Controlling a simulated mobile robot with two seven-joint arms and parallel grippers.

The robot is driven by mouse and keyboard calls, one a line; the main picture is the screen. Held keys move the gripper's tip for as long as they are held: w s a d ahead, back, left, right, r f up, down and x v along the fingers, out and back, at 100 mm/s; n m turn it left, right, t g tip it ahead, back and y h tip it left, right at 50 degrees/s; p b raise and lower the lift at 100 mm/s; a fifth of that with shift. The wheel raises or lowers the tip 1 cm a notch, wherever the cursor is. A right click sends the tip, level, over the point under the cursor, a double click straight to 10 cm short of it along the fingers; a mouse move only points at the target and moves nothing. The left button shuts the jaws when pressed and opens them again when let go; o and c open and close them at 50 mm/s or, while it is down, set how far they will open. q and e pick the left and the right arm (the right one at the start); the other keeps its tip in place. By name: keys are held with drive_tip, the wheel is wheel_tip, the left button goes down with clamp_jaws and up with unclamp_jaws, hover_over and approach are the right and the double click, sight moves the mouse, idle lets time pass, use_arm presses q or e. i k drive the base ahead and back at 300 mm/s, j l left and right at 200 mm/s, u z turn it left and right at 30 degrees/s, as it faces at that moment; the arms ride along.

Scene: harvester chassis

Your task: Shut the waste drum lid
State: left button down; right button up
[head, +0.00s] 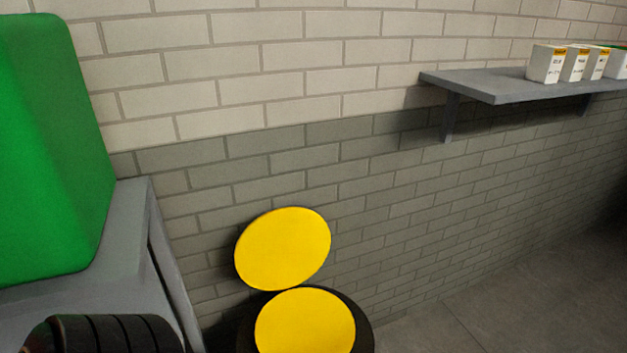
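The waste drum (365,327) is dark and stands on the floor by the brick wall, at the bottom middle of the head view. Its yellow round lid (283,248) is raised and tilted up at the back of the drum, on the wall side. A second flat yellow disc (305,322) shows at the drum's top, inside the dark rim. The lower part of the drum is cut off by the frame edge. Neither of my grippers is in view.
A grey bench (130,235) stands left of the drum and carries a large green block (50,150). A black ribbed object (105,335) is at the lower left. A wall shelf (495,90) with several white boxes (546,64) is at upper right. The floor (520,300) to the right is clear.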

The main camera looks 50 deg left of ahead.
sight(285, 246)
drive_tip(key=i+l+u, duration=0.1)
drive_tip(key=i+u, duration=0.4)
drive_tip(key=i+l+u, duration=0.25)
drive_tip(key=u, duration=0.2)
drive_tip(key=i, duration=0.05)
